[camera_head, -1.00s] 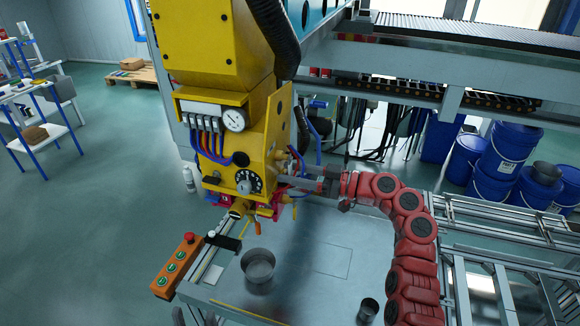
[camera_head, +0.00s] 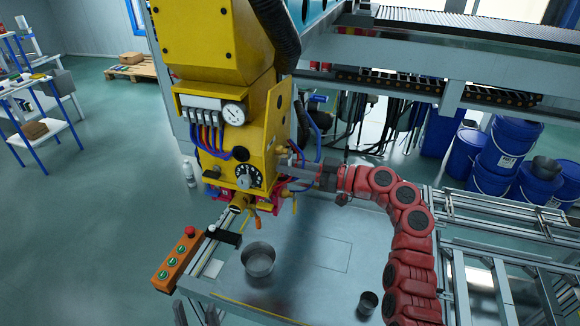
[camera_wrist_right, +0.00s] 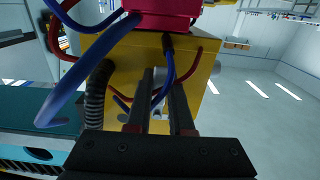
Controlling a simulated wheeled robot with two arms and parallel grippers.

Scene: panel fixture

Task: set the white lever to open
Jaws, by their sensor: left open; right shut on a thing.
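The yellow panel box (camera_head: 262,150) hangs over the metal table. My right gripper (camera_head: 287,163) reaches in from the right and is at the box's right side. In the right wrist view its two dark fingers (camera_wrist_right: 160,80) point at the yellow face, shut on a pale piece between them, which looks like the white lever (camera_wrist_right: 159,76). The lever's full shape and its setting are hidden by the fingers and hoses. My left gripper (camera_head: 194,314) is open and empty at the bottom left edge, apart from the panel; only its fingertips show.
Blue and red hoses (camera_wrist_right: 168,75) run close around the right gripper. A black dial (camera_head: 243,181) and gauge (camera_head: 233,114) are on the box front. A metal pot (camera_head: 258,262), a small cup (camera_head: 368,302) and an orange button box (camera_head: 178,262) are below.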

